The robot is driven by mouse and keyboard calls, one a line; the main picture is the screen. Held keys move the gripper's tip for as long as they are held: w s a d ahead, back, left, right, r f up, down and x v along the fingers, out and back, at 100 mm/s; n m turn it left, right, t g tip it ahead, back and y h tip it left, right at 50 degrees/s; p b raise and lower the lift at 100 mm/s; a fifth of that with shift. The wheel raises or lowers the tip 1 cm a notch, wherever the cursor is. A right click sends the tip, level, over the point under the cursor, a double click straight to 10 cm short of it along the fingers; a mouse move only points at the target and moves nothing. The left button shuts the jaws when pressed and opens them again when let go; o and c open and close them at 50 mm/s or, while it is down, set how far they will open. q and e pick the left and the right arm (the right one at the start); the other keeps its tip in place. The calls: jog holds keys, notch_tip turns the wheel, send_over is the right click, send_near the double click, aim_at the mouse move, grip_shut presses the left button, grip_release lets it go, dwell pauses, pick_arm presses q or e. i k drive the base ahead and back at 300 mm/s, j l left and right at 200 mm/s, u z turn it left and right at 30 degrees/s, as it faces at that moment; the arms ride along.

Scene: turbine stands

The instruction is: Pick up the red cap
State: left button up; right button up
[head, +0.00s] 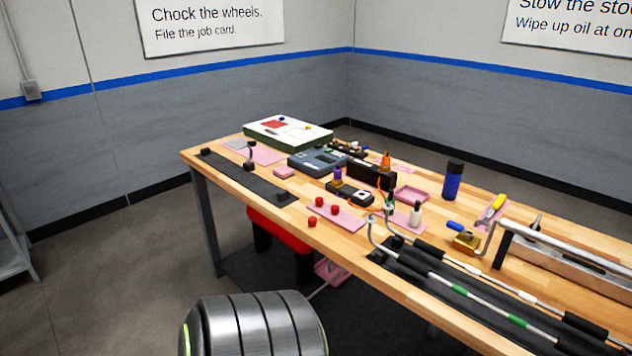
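Several small red pieces that look like caps are near the front edge of the wooden workbench (345,246). One red cap (319,201) and a second red cap (334,209) are at the left end of a pink mat (349,219). A third red cap (312,223) sits on bare wood closer to the front edge. I cannot tell which one the task means. Neither of my grippers shows in the head view.
A dark strip (230,175) lies to the left. A black device (350,193), white bottle (415,214) and blue cylinder (453,182) stand behind the caps. Rods with bent ends (460,290) lie to the right. A red stool (278,232) is under the bench.

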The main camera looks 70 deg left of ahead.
aim_at(334, 208)
jog(key=u, duration=2.15)
jog(key=i+l+z, duration=0.1)
jog(key=i, duration=0.1)
